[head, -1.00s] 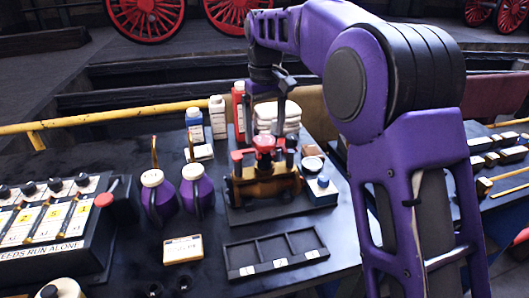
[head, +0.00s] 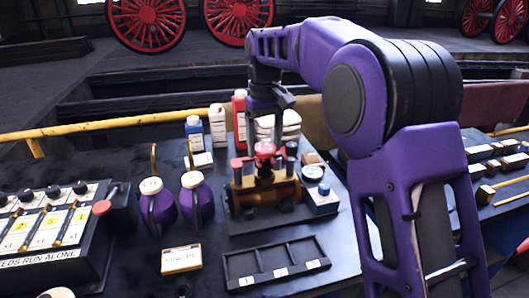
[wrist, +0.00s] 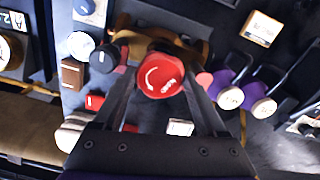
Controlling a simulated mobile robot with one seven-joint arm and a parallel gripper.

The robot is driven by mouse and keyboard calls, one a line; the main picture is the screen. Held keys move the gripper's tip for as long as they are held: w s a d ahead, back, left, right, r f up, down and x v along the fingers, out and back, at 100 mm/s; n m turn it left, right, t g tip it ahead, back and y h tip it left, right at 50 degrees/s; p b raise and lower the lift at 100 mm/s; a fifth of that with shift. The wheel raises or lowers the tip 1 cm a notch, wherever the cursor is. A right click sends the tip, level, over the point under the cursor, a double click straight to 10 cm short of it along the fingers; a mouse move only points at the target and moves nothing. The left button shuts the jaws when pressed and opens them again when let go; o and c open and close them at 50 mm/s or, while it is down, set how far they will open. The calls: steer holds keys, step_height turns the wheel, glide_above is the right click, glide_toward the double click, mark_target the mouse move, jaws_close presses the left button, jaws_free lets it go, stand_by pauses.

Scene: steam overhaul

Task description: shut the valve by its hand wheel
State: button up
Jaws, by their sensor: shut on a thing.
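The red hand wheel (head: 264,148) sits on top of the brass valve body (head: 262,196), which stands on a dark base on the bench. In the wrist view the wheel (wrist: 160,76) shows its round red top with white marks and lettering, and the brass body (wrist: 190,48) lies behind it. My gripper (wrist: 160,80) points down over the valve, its two dark fingers on opposite sides of the wheel, shut on it. In the head view my gripper (head: 264,140) is small, and the exact finger contact is hard to make out.
Two purple jugs (head: 157,210) stand left of the valve. A black divided tray (head: 240,268) lies in front.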

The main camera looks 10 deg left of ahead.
steer(key=shift+r, duration=0.1)
steer(key=shift+c, duration=0.4)
steer(key=shift+r+m+p, duration=0.15)
steer(key=shift+m+p, duration=0.7)
steer(key=shift+m, duration=0.05)
steer(key=shift+m+p, duration=0.6)
steer(key=shift+m, duration=0.5)
steer(key=shift+f+m, duration=0.25)
steer(key=shift+m, duration=0.55)
steer(key=shift+r+p, duration=0.1)
steer(key=shift+p, duration=0.2)
